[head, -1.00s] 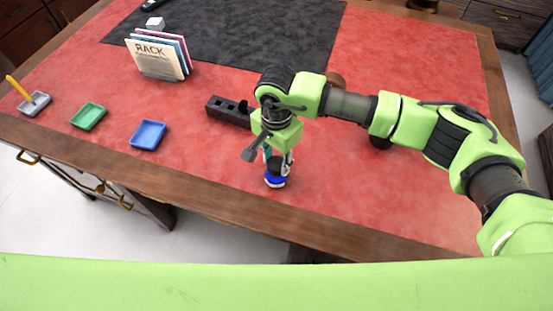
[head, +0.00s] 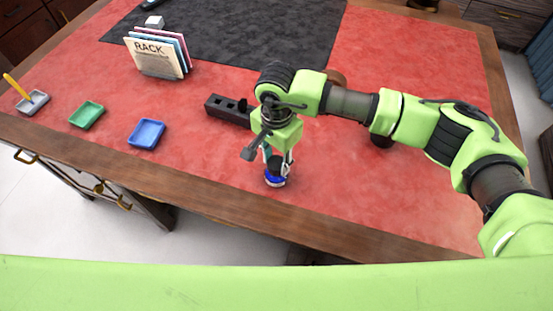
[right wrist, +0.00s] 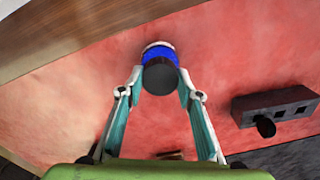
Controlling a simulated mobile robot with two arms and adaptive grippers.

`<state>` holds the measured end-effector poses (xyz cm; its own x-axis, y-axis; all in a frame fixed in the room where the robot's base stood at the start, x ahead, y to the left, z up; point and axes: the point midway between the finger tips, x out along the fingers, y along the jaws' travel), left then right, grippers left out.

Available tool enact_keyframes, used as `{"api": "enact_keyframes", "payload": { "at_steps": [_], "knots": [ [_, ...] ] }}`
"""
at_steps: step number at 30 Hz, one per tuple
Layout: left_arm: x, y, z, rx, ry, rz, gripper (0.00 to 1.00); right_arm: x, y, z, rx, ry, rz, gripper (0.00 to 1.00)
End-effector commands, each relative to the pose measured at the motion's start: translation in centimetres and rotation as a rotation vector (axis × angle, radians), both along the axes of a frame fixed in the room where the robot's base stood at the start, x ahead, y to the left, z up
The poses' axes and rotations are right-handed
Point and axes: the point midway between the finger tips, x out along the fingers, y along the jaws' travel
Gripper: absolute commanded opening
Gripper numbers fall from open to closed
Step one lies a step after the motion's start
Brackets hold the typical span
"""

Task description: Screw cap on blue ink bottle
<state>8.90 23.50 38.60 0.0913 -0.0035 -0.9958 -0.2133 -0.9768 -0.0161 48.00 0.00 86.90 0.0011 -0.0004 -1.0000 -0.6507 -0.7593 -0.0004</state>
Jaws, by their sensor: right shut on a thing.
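The blue ink bottle (head: 275,182) stands upright on the red desk top near its front edge. Its blue body and pale base also show in the right wrist view (right wrist: 158,54). A dark round cap (right wrist: 160,79) is at the bottle's top, between my right fingertips. My right gripper (head: 277,166) points down over the bottle and is shut on the cap. The fingers partly hide the cap in the head view, and the cap hides the bottle's neck, so I cannot tell how tightly it sits. My left gripper is not in view.
A black block with holes (head: 228,110) lies behind and left of the bottle. Blue (head: 147,134), green (head: 86,115) and grey (head: 32,103) trays stand at the left. A rack of cards (head: 157,56) is farther back. Red desk surface around the bottle is clear.

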Motion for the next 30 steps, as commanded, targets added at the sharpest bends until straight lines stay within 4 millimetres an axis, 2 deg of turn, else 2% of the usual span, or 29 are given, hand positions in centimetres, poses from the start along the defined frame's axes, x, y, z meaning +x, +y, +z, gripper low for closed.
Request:
{"api": "enact_keyframes", "payload": {
  "at_steps": [30],
  "knots": [
    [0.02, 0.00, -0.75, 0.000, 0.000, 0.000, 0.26, 0.00, 0.00, -0.23, 0.000, 0.000, 0.000, 0.22]
  ]
}}
